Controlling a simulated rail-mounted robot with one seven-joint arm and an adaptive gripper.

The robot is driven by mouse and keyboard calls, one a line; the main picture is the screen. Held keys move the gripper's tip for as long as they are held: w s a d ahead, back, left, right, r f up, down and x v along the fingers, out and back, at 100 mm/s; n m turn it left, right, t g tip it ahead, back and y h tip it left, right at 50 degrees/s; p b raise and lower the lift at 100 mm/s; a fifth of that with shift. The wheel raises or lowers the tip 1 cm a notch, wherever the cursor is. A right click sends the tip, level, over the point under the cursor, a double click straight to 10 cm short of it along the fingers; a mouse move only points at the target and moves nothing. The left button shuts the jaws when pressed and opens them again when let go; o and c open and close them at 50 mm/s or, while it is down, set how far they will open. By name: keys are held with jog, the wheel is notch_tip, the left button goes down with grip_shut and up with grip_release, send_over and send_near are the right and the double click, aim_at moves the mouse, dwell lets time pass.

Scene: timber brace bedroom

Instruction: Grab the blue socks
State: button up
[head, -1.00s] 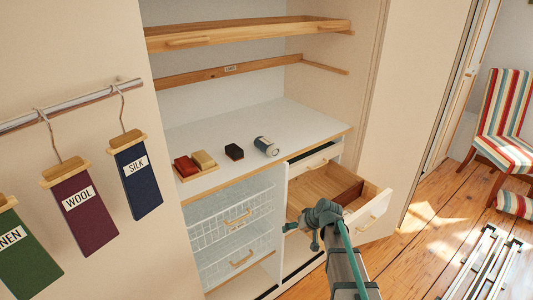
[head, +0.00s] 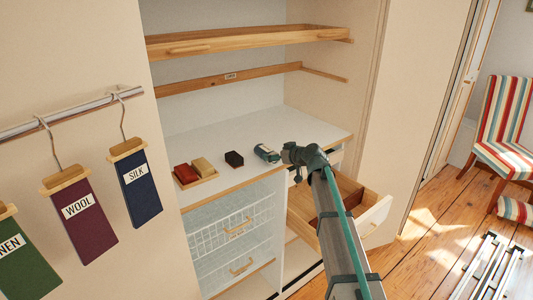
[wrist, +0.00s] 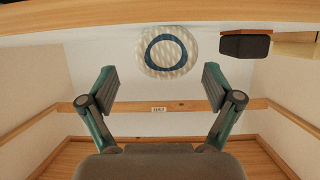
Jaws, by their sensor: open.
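The blue socks (head: 265,153) are a small blue and pale roll lying on the white countertop, right of a dark block. In the wrist view, the roll (wrist: 166,52) shows end-on as a pale patterned disc with a dark blue ring. My gripper (head: 289,154) is at the countertop's right part, just right of the roll. In the wrist view my gripper (wrist: 158,75) has its two fingers spread wide with nothing between them. The roll lies ahead of the fingertips, roughly centred between them. The gap to it is hard to judge.
A dark block (head: 234,159) and a wooden tray (head: 207,179) with red and tan blocks stand left on the white countertop (head: 290,122). A wooden shelf (head: 250,37) hangs above. Wire baskets (head: 236,226) sit below.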

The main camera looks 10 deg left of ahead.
aim_at(268, 152)
jog(key=p+x, duration=0.1)
jog(key=x, duration=0.1)
jog(key=p+x, duration=0.1)
jog(key=x, duration=0.2)
jog(key=shift+s+a+r+p, duration=0.1)
jog(key=shift+a+r+p, duration=0.15)
jog(key=shift+a+p, duration=0.05)
jog(key=shift+w+a+f, duration=0.3)
jog(key=shift+f, duration=0.05)
jog(key=c, duration=1.3)
